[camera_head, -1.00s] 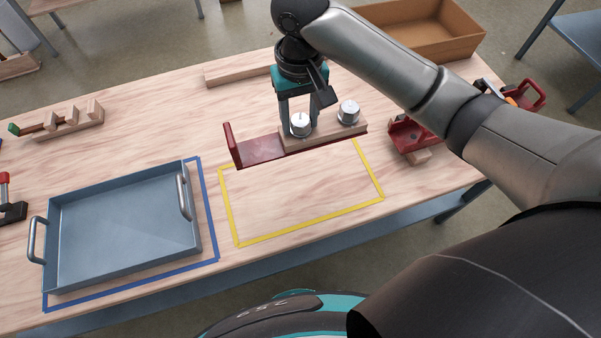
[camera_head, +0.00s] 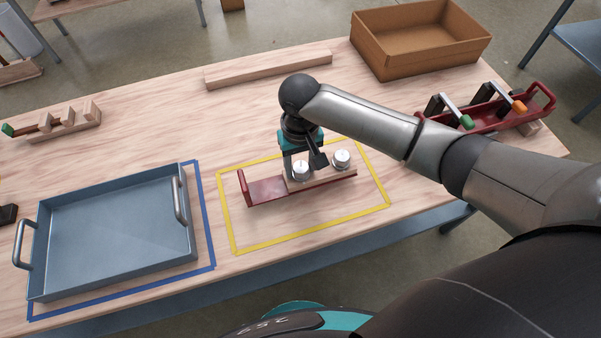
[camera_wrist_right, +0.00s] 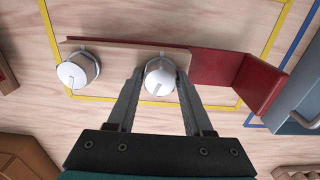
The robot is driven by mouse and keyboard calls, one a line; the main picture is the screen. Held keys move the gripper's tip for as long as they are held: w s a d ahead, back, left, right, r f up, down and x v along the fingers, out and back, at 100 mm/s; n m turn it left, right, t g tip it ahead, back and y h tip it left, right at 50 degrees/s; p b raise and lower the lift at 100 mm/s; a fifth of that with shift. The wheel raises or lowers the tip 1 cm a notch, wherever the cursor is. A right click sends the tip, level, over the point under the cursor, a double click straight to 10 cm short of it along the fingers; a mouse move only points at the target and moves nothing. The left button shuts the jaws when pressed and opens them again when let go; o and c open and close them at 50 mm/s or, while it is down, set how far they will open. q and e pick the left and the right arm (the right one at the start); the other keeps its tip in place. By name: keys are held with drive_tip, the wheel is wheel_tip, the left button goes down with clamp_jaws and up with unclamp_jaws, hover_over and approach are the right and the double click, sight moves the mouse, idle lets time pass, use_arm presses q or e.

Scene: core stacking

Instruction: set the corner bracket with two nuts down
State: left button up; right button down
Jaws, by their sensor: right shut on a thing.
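The corner bracket (camera_head: 266,191) is a dark red angled piece with an upright flange at its left end and a wooden block along its right part. Two silver nuts (camera_head: 342,158) sit on the block. My right gripper (camera_head: 301,171) is shut around the left nut, coming from above. In the right wrist view the gripper (camera_wrist_right: 160,85) has its fingers on either side of that nut, and the bracket's red flange (camera_wrist_right: 258,84) is at the right. The bracket is within the yellow outlined area (camera_head: 228,225); whether it touches the table is hard to tell. My left gripper is out of view.
A blue-grey tray (camera_head: 40,262) with two handles stands in a blue outline at the left. A cardboard box (camera_head: 420,62) is at the back right. A red caddy with clamps (camera_head: 541,100) is at the right. A long wooden bar (camera_head: 268,70) lies at the back.

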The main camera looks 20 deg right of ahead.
sight(301, 174)
wheel_tip(301, 174, down, 3)
drive_tip(key=shift+f+b, duration=0.15)
drive_tip(key=shift+b, duration=0.3)
drive_tip(key=shift+c, duration=1.5)
unclamp_jaws()
drive_tip(key=shift+f, duration=0.1)
wheel_tip(301, 174, up, 12)
drive_tip(key=p, duration=0.3)
